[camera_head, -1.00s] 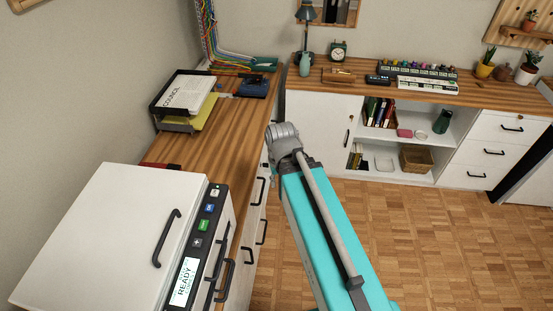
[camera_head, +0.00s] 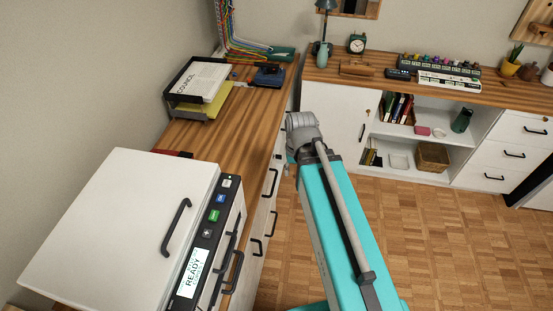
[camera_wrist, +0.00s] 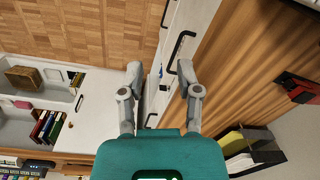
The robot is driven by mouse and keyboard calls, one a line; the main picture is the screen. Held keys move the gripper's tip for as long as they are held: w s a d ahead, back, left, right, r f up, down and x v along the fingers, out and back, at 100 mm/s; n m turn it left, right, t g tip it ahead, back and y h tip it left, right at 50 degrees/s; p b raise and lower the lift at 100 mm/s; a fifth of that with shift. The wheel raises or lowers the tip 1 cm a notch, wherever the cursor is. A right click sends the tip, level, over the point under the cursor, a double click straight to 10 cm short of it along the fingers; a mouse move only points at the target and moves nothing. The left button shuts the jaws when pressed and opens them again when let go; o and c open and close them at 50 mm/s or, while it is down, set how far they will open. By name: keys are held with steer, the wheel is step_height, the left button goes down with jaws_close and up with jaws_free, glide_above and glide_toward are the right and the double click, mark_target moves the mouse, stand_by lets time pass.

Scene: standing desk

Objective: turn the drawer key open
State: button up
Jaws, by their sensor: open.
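My gripper (camera_wrist: 160,73) is open in the wrist view, with its two grey fingers apart and pointing at the white drawer fronts. A small blue thing (camera_wrist: 161,71), which looks like the drawer key, shows between the fingertips, with no visible contact. A white drawer front (camera_wrist: 184,24) with a black bar handle (camera_wrist: 181,48) lies just beyond the fingers. In the head view, the drawer fronts (camera_head: 262,222) run under the left wooden desk. There my arm hides the fingers, and I cannot make out the key.
The wooden desk top (camera_head: 235,128) carries a paper tray (camera_head: 196,90) and a white machine with a READY screen (camera_head: 188,272). A low white cabinet (camera_head: 335,118) with shelves stands at the back. The parquet floor (camera_head: 435,235) right of my arm is clear.

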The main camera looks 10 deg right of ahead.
steer(key=w+f+m+y+b, duration=0.55)
steer(key=w+f+b, duration=0.25)
steer(key=f+b, duration=0.45)
steer(key=m+t+y+b, duration=0.7)
steer(key=m+y+b, duration=0.65)
steer(key=b, duration=1.85)
glide_toward(279, 158)
steer(key=s+d+r+m+h, duration=0.1)
steer(key=d+r+m+h, duration=0.2)
steer(key=d, duration=0.1)
steer(key=shift+s+p, duration=0.1)
steer(key=shift+p, duration=0.2)
steer(key=shift+a, duration=0.15)
steer(key=x, duration=1.3)
steer(key=shift+a, duration=0.4)
jaws_close()
